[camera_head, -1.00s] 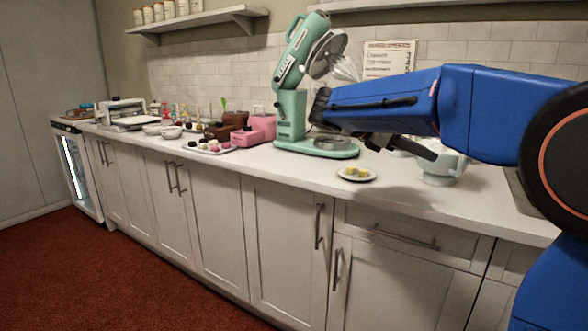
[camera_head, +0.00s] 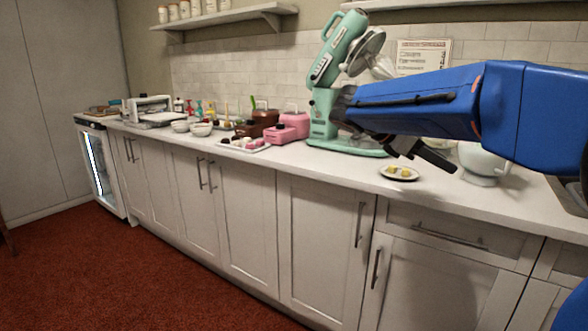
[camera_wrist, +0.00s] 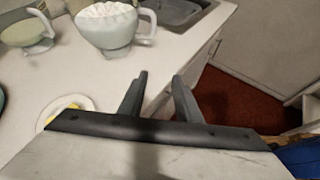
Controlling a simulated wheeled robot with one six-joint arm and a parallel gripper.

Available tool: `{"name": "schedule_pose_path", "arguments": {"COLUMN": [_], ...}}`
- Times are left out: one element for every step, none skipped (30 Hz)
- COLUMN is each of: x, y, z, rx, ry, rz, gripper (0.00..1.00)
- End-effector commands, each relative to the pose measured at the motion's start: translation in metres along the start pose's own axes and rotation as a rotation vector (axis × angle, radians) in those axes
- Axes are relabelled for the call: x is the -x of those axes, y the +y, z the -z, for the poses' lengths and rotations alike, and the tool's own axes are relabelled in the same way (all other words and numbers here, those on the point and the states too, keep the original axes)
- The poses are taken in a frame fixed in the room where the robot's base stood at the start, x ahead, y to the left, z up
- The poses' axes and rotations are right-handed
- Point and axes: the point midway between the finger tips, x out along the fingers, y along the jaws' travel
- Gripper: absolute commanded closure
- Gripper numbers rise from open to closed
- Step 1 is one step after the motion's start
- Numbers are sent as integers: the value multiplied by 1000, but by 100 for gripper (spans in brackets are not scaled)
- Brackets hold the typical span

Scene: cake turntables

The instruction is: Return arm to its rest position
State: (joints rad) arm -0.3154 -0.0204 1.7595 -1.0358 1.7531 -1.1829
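My blue arm (camera_head: 420,100) reaches in from the right edge of the head view, stretched out over the counter. My gripper (camera_head: 432,159) hangs at its end, above the worktop between the small plate (camera_head: 385,174) and the pale handled bowl (camera_head: 484,158). In the wrist view, the two dark fingers of my gripper (camera_wrist: 161,77) stand apart with nothing between them. The pale bowl (camera_wrist: 106,35), filled with something white, and the plate (camera_wrist: 45,112) with a yellow piece lie beyond and left of the fingers.
A mint stand mixer (camera_head: 322,105) stands behind the arm. Pink boxes (camera_head: 296,122), a treat tray (camera_head: 243,147) and small bowls (camera_head: 201,129) line the counter (camera_head: 330,168) to the left. A sink (camera_wrist: 178,12) is at the top of the wrist view. Red floor (camera_head: 120,270) is clear in front.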

Motion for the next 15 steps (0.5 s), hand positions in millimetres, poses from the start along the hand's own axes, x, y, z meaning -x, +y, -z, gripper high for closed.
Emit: {"name": "schedule_pose_path", "arguments": {"x": [-4,-7,-10,-12,-15,-19,-21,-25,-29,-32,-36,-41,-44,-48,-52], "y": [-6,-10,-14,-19,-23,-29,-33,-39,-46,-53,-60,-71,-80,-88,-100], "z": [0,2,4,5,7,10,12,14,17,21,24,30,34,40,47], "rx": [-16,-29,-44,-58,-72,-92,-108,-127,-153,-176,-202,-240,-272,-305,-352], "ry": [18,30,46,62,75,96,112,130,156,178,202,237,266,296,337], "rz": [0,1,-1,-1,0,0,0,3,4,7,9,15,20,27,37], "gripper": [69,69,69,69,69,69,69,69,69,69,69,69,69,69,69]}}
